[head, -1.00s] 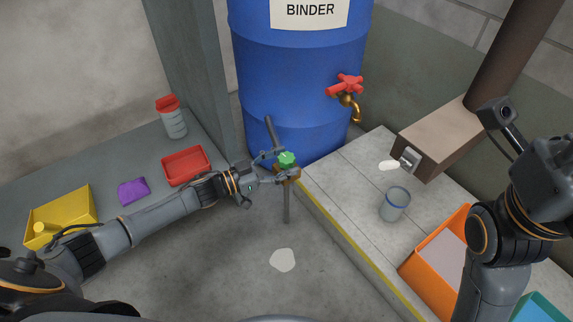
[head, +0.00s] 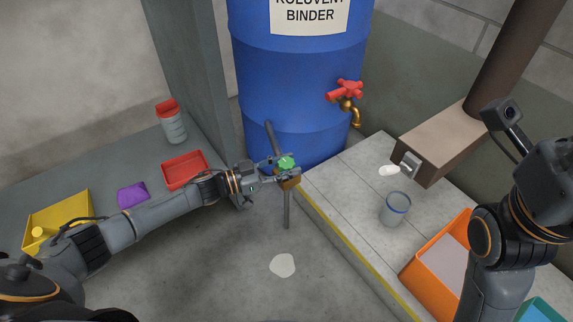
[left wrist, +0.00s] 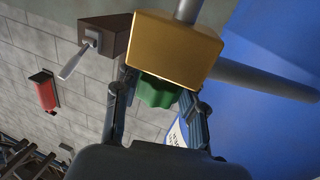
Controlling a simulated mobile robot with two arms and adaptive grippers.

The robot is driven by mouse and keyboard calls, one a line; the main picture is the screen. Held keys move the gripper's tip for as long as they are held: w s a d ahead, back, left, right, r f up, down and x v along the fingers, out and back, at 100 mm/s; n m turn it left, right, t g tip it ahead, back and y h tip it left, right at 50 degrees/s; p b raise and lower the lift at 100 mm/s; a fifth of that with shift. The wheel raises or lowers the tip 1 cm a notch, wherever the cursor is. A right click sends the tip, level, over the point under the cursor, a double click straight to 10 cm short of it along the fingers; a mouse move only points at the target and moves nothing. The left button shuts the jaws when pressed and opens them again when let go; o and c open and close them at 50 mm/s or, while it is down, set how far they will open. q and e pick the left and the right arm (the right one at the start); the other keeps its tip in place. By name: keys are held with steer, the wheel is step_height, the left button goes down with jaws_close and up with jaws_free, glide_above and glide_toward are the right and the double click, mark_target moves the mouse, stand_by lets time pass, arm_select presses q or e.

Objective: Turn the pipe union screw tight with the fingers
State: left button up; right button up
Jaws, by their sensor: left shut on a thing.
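The pipe union screw is a green, lobed knob (head: 286,162) on a brass-coloured block (head: 289,181) on a grey pipe (head: 286,210). My left gripper (head: 285,168) is shut on the green knob, one finger on each side. In the left wrist view the green knob (left wrist: 157,92) sits between the two fingers, just below the brass block (left wrist: 176,46), which hides part of it. My right arm stands at the right edge of the head view, but its fingers are not in view.
A blue drum (head: 298,70) with a red-handled tap (head: 346,90) stands behind the pipe. A concrete step with a yellow edge carries a grey cup (head: 396,209) and an orange bin (head: 420,268). A red tray (head: 184,170) and a yellow bin (head: 55,215) are at left.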

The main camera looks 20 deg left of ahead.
arm_select(q)
steer(key=shift+m+g+h, duration=0.4)
steer(key=shift+g, duration=0.1)
steer(key=o, duration=1.2)
steer(key=v, duration=1.2)
